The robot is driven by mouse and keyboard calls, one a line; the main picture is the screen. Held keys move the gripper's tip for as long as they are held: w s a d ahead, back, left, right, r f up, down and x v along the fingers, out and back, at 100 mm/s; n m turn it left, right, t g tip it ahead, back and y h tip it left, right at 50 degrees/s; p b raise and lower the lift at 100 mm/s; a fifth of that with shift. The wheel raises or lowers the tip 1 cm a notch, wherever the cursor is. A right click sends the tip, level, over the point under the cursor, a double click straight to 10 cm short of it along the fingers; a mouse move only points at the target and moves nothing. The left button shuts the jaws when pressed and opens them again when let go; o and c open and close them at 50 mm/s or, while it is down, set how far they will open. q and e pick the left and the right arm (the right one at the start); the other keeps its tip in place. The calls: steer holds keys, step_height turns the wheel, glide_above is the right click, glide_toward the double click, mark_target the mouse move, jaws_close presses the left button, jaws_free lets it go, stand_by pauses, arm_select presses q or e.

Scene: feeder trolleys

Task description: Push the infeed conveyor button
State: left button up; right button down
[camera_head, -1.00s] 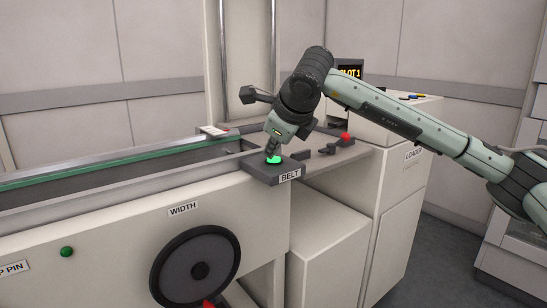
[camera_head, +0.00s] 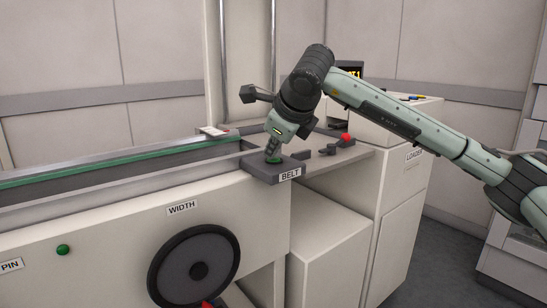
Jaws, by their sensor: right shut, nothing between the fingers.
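The infeed conveyor button (camera_head: 273,161) is a round green button on a dark box labelled BELT (camera_head: 290,174), at the corner of the conveyor. It looks dark green and unlit. My right gripper (camera_head: 272,153) is shut and empty, pointing down with its fingertips at the top of the button. They appear to touch it, and they hide part of it. The conveyor (camera_head: 150,157) has a green-edged rail and runs off to the left. My left gripper is not in view.
A black handwheel (camera_head: 196,268) under a WIDTH label and a small green button (camera_head: 63,250) are on the front panel. A red knob (camera_head: 346,138) stands right of the BELT box.

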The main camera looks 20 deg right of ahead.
steer(key=shift+r+p, duration=1.35)
steer(key=shift+r, duration=1.7)
